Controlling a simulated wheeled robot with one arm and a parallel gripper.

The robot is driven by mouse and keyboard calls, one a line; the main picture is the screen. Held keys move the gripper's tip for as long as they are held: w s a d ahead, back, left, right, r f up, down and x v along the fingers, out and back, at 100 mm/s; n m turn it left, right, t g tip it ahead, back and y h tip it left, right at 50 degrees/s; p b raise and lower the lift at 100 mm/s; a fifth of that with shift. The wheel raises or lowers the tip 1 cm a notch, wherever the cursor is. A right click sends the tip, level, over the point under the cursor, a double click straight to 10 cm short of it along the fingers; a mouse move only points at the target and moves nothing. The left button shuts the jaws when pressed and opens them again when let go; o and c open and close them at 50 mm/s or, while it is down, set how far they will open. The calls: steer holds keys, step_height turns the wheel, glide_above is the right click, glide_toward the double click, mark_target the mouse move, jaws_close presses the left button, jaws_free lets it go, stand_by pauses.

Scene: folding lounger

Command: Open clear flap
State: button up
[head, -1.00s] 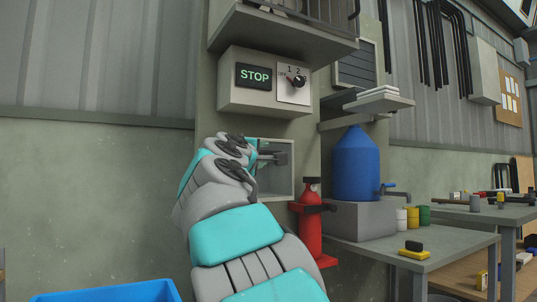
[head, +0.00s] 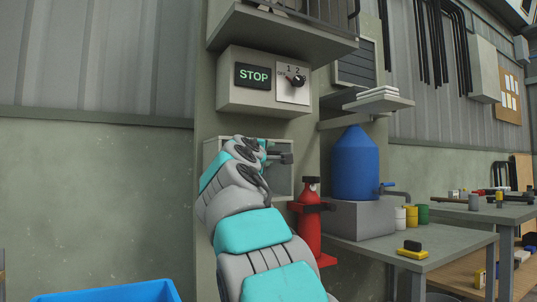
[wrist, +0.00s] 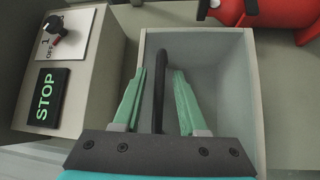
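A pale grey box (head: 285,190) is fixed to the post below the STOP panel; my arm covers much of its front in the head view. The box (wrist: 251,95) also shows in the wrist view, with a smooth grey face or interior; I cannot clearly make out the clear flap. A dark curved handle (wrist: 159,80) runs in front of it. My gripper (wrist: 160,74) is open, its two teal fingers on either side of the handle, with gaps visible on both sides. In the head view my gripper (head: 278,157) is at the box front.
The STOP panel (head: 253,76) with a rotary knob (head: 297,81) is just above the box. A red fire extinguisher (head: 309,220) hangs close at the right. A blue tank (head: 354,165) and a table (head: 445,252) stand further right. A blue bin (head: 120,292) is at lower left.

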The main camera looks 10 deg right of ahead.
jaws_close()
stand_by(1.2)
